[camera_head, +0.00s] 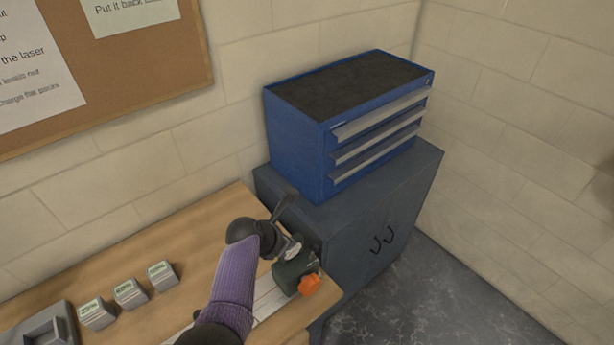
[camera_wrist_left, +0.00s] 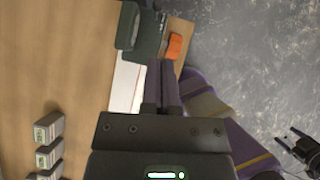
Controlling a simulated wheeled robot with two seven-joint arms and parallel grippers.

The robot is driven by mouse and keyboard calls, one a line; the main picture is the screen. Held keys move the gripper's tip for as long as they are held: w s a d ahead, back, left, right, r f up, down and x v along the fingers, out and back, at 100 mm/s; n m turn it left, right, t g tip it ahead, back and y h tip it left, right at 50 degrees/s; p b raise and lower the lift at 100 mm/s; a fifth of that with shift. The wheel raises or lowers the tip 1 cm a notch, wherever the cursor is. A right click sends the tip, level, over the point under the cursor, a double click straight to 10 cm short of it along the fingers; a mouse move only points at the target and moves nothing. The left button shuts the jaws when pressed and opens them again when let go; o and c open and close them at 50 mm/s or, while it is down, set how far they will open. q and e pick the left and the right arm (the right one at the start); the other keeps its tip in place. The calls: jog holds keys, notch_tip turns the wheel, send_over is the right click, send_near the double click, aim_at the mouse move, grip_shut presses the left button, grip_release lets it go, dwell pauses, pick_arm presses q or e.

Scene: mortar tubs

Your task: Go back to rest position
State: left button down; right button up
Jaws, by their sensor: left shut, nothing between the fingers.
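My left gripper (camera_wrist_left: 161,64) shows in the left wrist view with its two fingers together and nothing between them. It is above the right end of the wooden bench, beside a green device with an orange part. In the head view my purple left arm reaches up from the bottom to the same spot, and the fingers are hard to make out there. A dark gripper (camera_wrist_left: 290,142), which appears to be my right one, shows at the lower right of the wrist view, over the floor.
The green device (camera_head: 290,272) with its orange part (camera_head: 309,285) stands at the end of the wooden bench (camera_head: 205,248). Three small labelled blocks (camera_head: 130,293) and a grey tray (camera_head: 45,328) are further left. A grey cabinet (camera_head: 345,235) bearing a blue drawer chest (camera_head: 300,150) stands behind. Floor at right is clear.

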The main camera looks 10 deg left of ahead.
pick_arm(q)
jog(key=s+a+m+g+y, duration=0.1)
jog(key=s+a+m+y, duration=0.25)
jog(key=s+m, duration=0.9)
jog(key=s+d+r+m+g, duration=0.1)
jog(key=s+r+m, duration=0.4)
jog(key=m, duration=0.4)
jog(key=s+d+r+m+g, duration=0.1)
jog(key=s+d+r+m, duration=0.15)
jog(key=s+m, duration=0.6)
jog(key=s+a+f+m+g+b, duration=0.1)
jog(key=s+f+m+g+b, duration=0.15)
jog(key=f+b, duration=2.9)
jog(key=s+a+f, duration=0.1)
jog(key=s+f, duration=0.3)
jog(key=f, duration=0.6)
jog(key=s+a+f+b, duration=0.1)
jog(key=s+f, duration=0.3)
jog(key=f, duration=0.6)
jog(key=s+a+f+b, duration=0.1)
jog(key=s+f, duration=0.4)
jog(key=f, duration=0.5)
jog(key=shift+f, duration=0.3)
pick_arm(e)
notch_tip(320, 180, down, 34)
jog(key=s+d, duration=0.1)
jog(key=shift+s+r, duration=0.25)
jog(key=shift+s, duration=0.1)
